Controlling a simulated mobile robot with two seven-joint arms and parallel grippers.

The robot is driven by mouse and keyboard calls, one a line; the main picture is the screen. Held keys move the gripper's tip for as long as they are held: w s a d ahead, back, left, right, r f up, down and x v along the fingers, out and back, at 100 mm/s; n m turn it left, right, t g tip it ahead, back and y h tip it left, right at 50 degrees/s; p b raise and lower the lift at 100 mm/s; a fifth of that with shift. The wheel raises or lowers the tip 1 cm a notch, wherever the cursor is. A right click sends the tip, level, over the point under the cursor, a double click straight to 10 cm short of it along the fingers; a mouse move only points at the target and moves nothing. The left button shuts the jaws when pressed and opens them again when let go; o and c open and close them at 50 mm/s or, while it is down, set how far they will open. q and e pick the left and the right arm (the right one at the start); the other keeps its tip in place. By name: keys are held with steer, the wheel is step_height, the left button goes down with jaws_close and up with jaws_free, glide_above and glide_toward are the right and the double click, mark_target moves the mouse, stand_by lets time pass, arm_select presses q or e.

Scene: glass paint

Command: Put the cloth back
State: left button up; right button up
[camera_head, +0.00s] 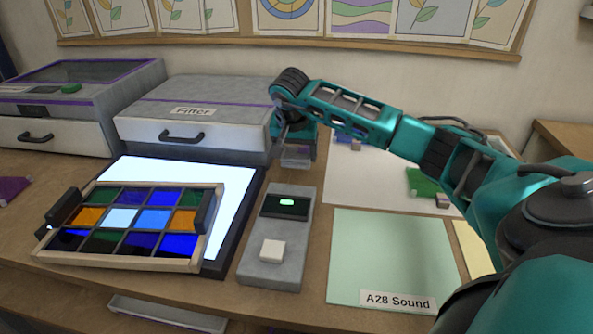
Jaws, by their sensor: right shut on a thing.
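My right gripper (296,150) is at the right front corner of the filter box, above the table behind the grey device. It is shut on a small pale thing (295,160), mostly hidden by the fingers; I cannot tell if this is the cloth. A purple, cloth-like piece (12,189) lies at the left edge, partly cut off. My left gripper is not in view.
A framed panel of coloured glass (125,262) rests tilted on the lit light table (235,235). The filter box (190,97) stands behind it. A grey device (273,270) with a white button, a green A28 Sound sheet (385,255) and a white sheet (345,185) are at right.

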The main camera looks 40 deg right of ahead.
mark_target(296, 181)
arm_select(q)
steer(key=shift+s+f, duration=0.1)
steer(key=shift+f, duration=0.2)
arm_select(e)
steer(key=shift+f, duration=2.6)
steer(key=shift+f+b, duration=0.2)
steer(key=shift+b, duration=0.15)
steer(key=o, duration=1)
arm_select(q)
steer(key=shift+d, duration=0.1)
arm_select(e)
steer(key=shift+r, duration=0.25)
arm_select(q)
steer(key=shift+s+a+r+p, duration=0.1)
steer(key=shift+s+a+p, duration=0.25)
steer(key=shift+p, duration=0.45)
arm_select(e)
steer(key=shift+v, duration=5.95)
